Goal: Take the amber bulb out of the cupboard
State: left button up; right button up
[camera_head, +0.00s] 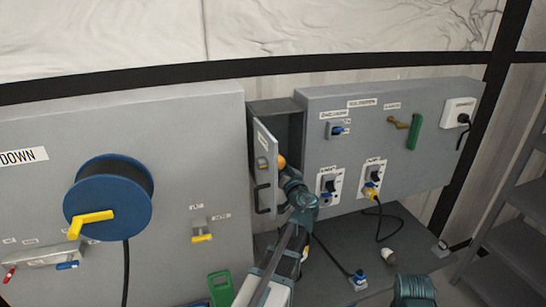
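The grey cupboard (276,108) stands between two grey panels, and its door (265,150) with a dark handle is swung open toward me. The amber bulb (281,161) shows as a small orange ball in the opening, just behind the door's edge. My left gripper (285,172) reaches into the opening right at the bulb. Its fingers are mostly hidden by my wrist and the door, so I cannot tell whether they are closed on the bulb. My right gripper is not visible; only a teal part of my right arm shows at the bottom right.
A blue cable reel (108,198) with a yellow handle is on the left panel. The right panel (400,100) carries switches, a green-handled lever (414,132) and plugged cables. A pale bulb-like object (389,256) and a blue connector (358,281) lie on the grey surface below.

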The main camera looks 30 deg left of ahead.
pick_arm(q)
jog(key=shift+v, duration=1.15)
